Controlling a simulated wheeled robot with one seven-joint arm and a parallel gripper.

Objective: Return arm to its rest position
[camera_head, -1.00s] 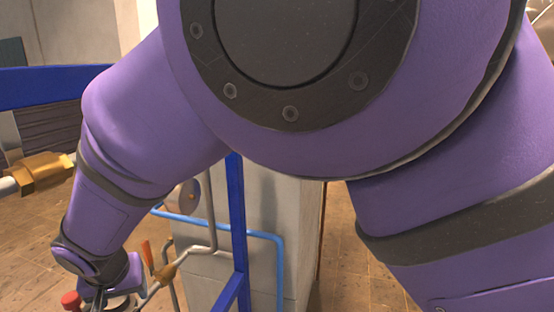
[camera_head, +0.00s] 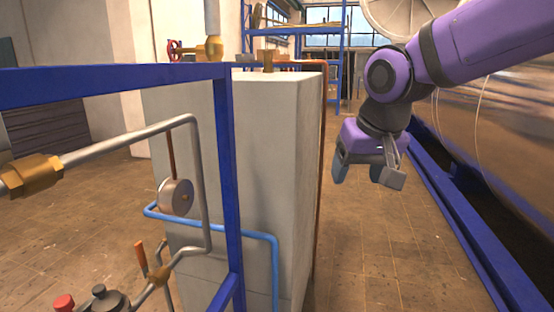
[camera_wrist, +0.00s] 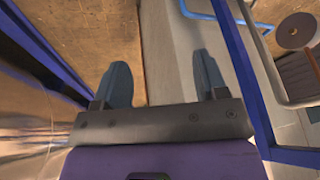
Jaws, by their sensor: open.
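My gripper (camera_head: 367,174) hangs at the end of my purple arm, right of the middle in the head view, over the open floor. Its fingers point down and are apart, with nothing between them. In the wrist view the two grey fingertips of my gripper (camera_wrist: 160,80) stand apart and empty. My arm comes in from the upper right of the head view, clear of the blue frame and pipework.
A blue frame (camera_head: 228,180) with pipes, a round gauge (camera_head: 176,196) and a red knob (camera_head: 64,303) stands at left, before a pale cabinet (camera_head: 260,150). Tiled floor (camera_head: 370,250) is free between.

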